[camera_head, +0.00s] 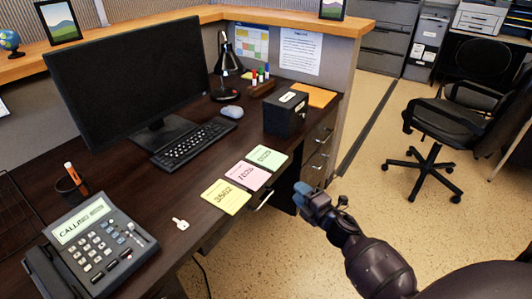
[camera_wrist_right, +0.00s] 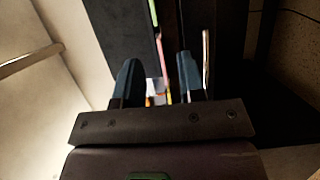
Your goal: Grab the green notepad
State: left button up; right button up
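The green notepad (camera_head: 267,157) lies flat on the dark desk near its front edge, the farthest of three notepads in a row. It is marked with dark handwritten digits. My right gripper (camera_head: 307,193) is in front of the desk edge, to the right of and apart from the green notepad. In the right wrist view my right gripper (camera_wrist_right: 158,82) has its two fingers apart with nothing held between them. Thin coloured notepad edges show beyond the fingers there. My left gripper is not in view.
A pink notepad (camera_head: 248,175) and a yellow notepad (camera_head: 226,196) lie beside the green one. A black box (camera_head: 285,114) stands behind it. Drawer handles protrude below the edge.

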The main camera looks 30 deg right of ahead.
send_near(270, 159)
jog(key=w, duration=0.2)
jog(key=w+a+b, duration=0.1)
jog(key=w, duration=0.1)
jog(key=shift+a+f, duration=0.15)
jog(key=shift+f, duration=0.05)
dwell(0.3)
grip_shut()
